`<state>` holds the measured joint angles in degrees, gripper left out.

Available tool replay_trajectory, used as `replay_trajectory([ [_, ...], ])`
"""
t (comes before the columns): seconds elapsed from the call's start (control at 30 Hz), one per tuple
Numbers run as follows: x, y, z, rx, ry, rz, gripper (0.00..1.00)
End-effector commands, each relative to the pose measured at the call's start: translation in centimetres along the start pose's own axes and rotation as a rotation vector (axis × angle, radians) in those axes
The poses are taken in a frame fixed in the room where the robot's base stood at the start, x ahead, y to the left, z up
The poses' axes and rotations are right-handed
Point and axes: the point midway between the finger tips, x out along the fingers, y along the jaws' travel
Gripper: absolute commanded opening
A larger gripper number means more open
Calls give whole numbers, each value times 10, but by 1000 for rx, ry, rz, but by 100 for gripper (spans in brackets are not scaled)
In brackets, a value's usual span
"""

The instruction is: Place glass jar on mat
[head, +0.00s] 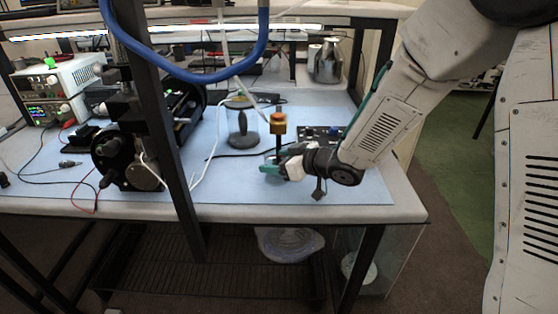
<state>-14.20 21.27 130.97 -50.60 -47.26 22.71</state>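The light blue mat (235,185) covers most of the workbench top. A clear, glass-like vessel (241,103) with a dark round foot (243,140) stands upright on the mat near its middle; I cannot tell for sure if it is the glass jar. My gripper (268,168), with teal fingertips, is low over the front right part of the mat, pointing left. It is to the right of and nearer than the vessel, apart from it. The fingertips are too small to show their gap, and I see nothing clearly held.
A post with an orange-gold top (278,124) stands just behind my gripper. A circuit board (320,133) lies to its right. Black optical equipment (128,160) and instruments (60,78) fill the left. A metal pot (324,62) is at the back. A dark frame post (160,110) crosses the view.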

Motion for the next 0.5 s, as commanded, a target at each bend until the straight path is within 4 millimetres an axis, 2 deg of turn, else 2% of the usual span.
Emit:
replay_trajectory([
  [0.27,-2,1,-4,0,2,2,68],
  [0.37,-14,2,-3,1,1,4,68],
  [0.5,-42,2,-3,0,2,6,68],
])
